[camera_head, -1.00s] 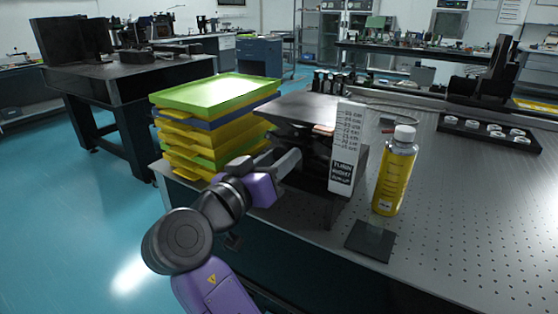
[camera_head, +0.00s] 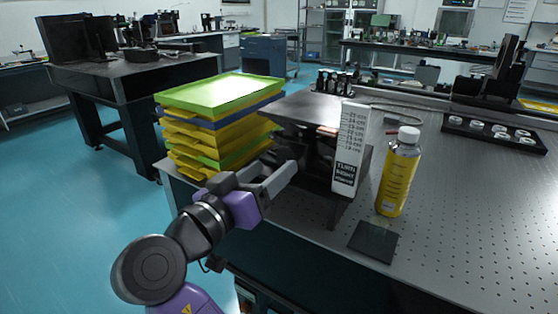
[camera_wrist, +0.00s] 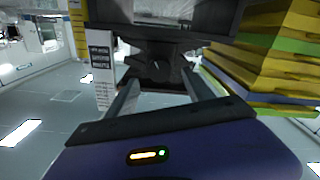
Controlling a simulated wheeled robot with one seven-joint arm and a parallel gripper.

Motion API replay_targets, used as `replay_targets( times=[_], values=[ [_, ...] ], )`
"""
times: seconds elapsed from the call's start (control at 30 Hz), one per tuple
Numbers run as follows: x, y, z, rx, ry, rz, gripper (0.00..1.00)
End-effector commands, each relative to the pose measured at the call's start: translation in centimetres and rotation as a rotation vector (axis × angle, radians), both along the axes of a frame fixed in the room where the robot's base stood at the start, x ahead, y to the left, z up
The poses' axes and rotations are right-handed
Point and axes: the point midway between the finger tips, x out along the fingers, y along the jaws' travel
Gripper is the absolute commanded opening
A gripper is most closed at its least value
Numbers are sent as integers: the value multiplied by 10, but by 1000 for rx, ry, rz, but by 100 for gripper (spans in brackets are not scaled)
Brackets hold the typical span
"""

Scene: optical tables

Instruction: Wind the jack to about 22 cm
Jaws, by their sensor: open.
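The lab jack (camera_head: 300,108) stands near the front left edge of the optical table, with a dark flat top plate. A white height scale (camera_head: 350,147) with centimetre marks and a "TURN RIGHT" label stands upright at its right side. In the wrist view the jack's dark knob (camera_wrist: 157,69) faces me, between and beyond my fingertips. My gripper (camera_head: 283,170) is open and empty in front of the jack, apart from the knob. In the wrist view the two fingers of my gripper (camera_wrist: 160,88) point toward the knob. The top plate's height against the scale is too small to read.
A stack of yellow, green and blue trays (camera_head: 215,120) stands close left of the jack. A yellow bottle with a white cap (camera_head: 398,172) and a dark square plate (camera_head: 373,242) are to the right.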

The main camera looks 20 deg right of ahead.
Motion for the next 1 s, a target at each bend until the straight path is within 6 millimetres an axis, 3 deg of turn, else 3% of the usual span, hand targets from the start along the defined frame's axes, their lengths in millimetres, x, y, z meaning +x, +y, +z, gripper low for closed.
replay_targets(
  times=[0.2, 0.73, 0.87, 1.0],
  values=[
    [-14, 20, 0, 1, 1, 1, 61],
    [-16, 23, 0, -4, 6, 1, 61],
    [-5, 32, 8, -50, 8, 63, 61],
    [20, 58, 26, -96, -9, 234, 61]
  ],
)
